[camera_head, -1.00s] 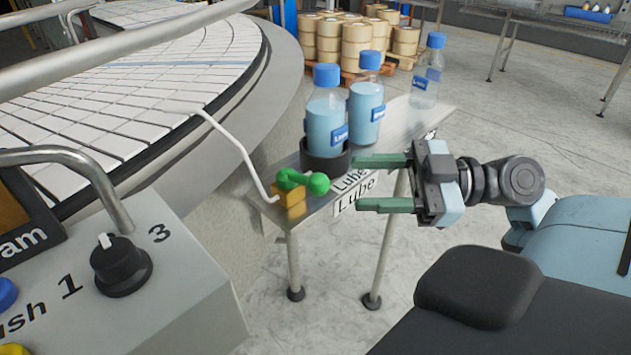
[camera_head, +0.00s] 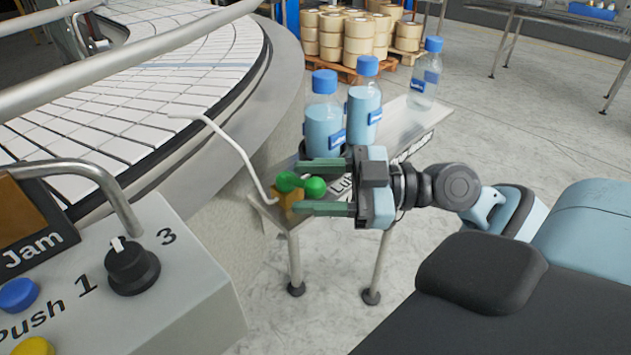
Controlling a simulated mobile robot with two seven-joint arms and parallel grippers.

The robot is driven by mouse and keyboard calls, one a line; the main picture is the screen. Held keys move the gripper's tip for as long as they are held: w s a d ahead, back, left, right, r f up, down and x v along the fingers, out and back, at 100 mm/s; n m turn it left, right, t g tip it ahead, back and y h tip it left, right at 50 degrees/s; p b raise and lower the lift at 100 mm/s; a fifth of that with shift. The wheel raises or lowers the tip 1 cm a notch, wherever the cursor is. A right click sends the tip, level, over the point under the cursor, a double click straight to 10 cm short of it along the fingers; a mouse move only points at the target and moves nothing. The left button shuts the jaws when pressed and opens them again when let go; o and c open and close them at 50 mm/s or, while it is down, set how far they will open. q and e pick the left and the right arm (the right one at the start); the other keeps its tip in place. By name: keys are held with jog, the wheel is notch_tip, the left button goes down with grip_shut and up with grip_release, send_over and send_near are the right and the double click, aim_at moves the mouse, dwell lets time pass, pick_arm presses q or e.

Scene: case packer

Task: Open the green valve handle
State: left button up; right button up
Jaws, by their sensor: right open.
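The green valve handle (camera_head: 313,187) sits on a small brass-coloured valve body (camera_head: 284,197) at the near left end of a narrow metal shelf. A thin white pipe (camera_head: 238,153) runs from the valve up over the conveyor edge. My right gripper (camera_head: 299,187) is open, with its two green fingers pointing left. One finger is above and one below the handle in the picture, so the handle's round end shows between them. I cannot tell whether either finger touches it. My left gripper is not in view.
Bottles of blue liquid (camera_head: 323,125) (camera_head: 364,110) stand on the shelf just behind the gripper, with a clearer bottle (camera_head: 426,75) farther back. A control box (camera_head: 180,285) with a black knob (camera_head: 132,267) fills the lower left. The curved conveyor (camera_head: 130,90) lies behind it.

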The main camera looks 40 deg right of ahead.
grip_shut()
jog(key=shift+f, duration=0.1)
dwell(0.3)
